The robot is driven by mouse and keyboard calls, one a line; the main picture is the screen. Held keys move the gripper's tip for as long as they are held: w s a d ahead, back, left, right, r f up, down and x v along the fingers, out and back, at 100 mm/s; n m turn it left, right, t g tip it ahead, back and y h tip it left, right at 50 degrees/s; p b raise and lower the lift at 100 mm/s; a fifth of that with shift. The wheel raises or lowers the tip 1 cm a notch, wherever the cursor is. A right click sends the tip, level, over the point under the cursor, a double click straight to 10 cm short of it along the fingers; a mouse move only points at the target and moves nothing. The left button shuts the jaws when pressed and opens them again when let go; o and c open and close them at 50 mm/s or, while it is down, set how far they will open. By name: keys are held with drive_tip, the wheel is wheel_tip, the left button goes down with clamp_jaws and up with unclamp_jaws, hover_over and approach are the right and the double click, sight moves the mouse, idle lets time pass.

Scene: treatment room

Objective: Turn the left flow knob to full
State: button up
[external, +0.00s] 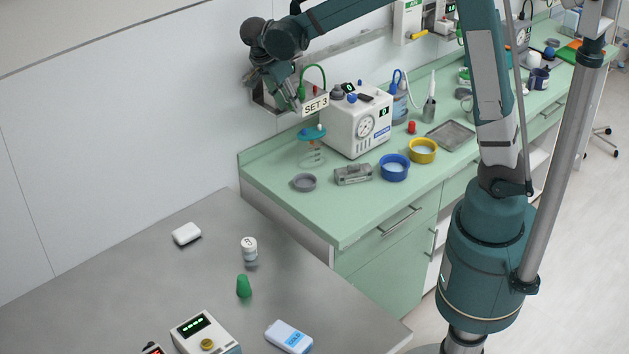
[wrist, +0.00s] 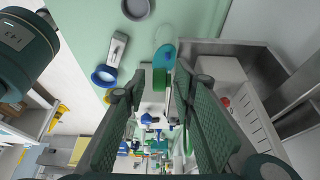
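No control is clearly marked as the left flow knob. In the external view, my gripper (external: 290,98) is high by the wall, left of the white pump unit (external: 357,122), beside the "SET 3" sign (external: 316,106). A green fitting with a looped green hose (external: 314,68) is close by and partly hidden. The pump unit has a round dial and small dark and blue knobs (external: 352,97) on top. In the wrist view my gripper (wrist: 160,92) has its pads wide apart. A teal jar lid (wrist: 164,54) and a green piece (wrist: 158,78) show between them; contact is unclear.
A clear jar (external: 312,150) stands below my gripper. Blue (external: 394,167) and yellow (external: 423,151) bowls sit on the green counter (external: 310,215). White wall panels (external: 408,20) hang further right. The grey table (external: 120,270) holds several small items.

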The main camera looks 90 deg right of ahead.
drive_tip(key=v, duration=1.1)
drive_tip(key=shift+s+r, duration=0.1)
drive_tip(key=shift+s, duration=0.05)
drive_tip(key=shift+s+d+f+t+y+p, duration=0.65)
drive_tip(key=shift+s+d+t+y+p, duration=0.1)
drive_tip(key=shift+s+d+t+y, duration=0.15)
drive_tip(key=shift+s+d+f+t+y+p, duration=0.7)
drive_tip(key=shift+s+d+t+y, duration=0.15)
drive_tip(key=shift+d, duration=0.1)
drive_tip(key=shift+f, duration=3.9)
drive_tip(key=c, duration=0.8)
